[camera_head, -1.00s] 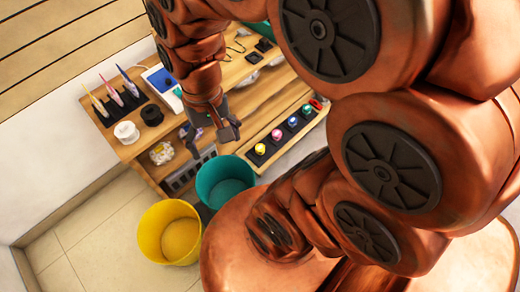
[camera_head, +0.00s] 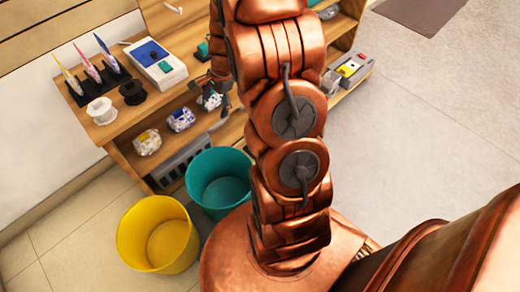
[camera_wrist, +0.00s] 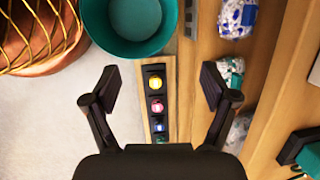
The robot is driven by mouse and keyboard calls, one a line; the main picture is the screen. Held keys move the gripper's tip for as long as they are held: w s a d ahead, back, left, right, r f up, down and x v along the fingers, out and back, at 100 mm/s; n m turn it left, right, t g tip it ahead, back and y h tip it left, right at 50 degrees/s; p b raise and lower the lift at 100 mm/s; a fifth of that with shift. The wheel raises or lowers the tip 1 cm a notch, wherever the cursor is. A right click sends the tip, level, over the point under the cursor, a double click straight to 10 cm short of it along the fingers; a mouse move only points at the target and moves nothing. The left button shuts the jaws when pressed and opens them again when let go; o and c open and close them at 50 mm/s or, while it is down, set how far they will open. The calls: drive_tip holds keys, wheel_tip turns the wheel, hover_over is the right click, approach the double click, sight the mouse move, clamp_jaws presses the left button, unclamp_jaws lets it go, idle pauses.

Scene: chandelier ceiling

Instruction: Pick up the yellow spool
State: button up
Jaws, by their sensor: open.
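The yellow spool (camera_wrist: 155,83) sits at the near end of a dark rack (camera_wrist: 148,105), in line with a pink, a blue and a green spool. In the wrist view it lies between the two fingers of my gripper (camera_wrist: 160,84) in the picture, some distance beyond them. My gripper is open and empty, with nothing touching its fingers. In the head view the gripper (camera_head: 213,92) shows small and dark beside the shelf, partly hidden by my arm. The spool rack is hidden behind my arm in the head view.
A teal bin (camera_head: 218,182) and a yellow bin (camera_head: 157,234) stand on the floor by the wooden shelf unit (camera_head: 120,130). Wrapped items (camera_head: 147,142) lie on the lower shelf. Open floor lies right.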

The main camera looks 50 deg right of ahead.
drive_tip(key=d+f+m+b, duration=0.4)
drive_tip(key=d+f, duration=0.3)
drive_tip(key=f, duration=0.6)
drive_tip(key=s+d+f+m+t+h+b, duration=0.1)
drive_tip(key=d+f+m+b, duration=0.4)
drive_tip(key=f, duration=0.8)
drive_tip(key=d+f+m+b, duration=0.4)
drive_tip(key=d+f, duration=0.5)
drive_tip(key=f, duration=0.4)
drive_tip(key=shift+s+d+f+t+h+b, duration=0.1)
drive_tip(key=shift+s+d+t+h+b, duration=0.15)
drive_tip(key=shift+s+t+h+b, duration=0.1)
drive_tip(key=shift+b+x, duration=0.4)
drive_tip(key=shift+x, duration=0.75)
drive_tip(key=shift+w+d+b+x, duration=0.15)
drive_tip(key=shift+b+x, duration=0.55)
drive_tip(key=shift+x, duration=0.65)
drive_tip(key=shift+w+d+b+x, duration=0.1)
drive_tip(key=shift+b+x, duration=0.6)
drive_tip(key=shift+x, duration=0.65)
drive_tip(key=c, duration=1.3)
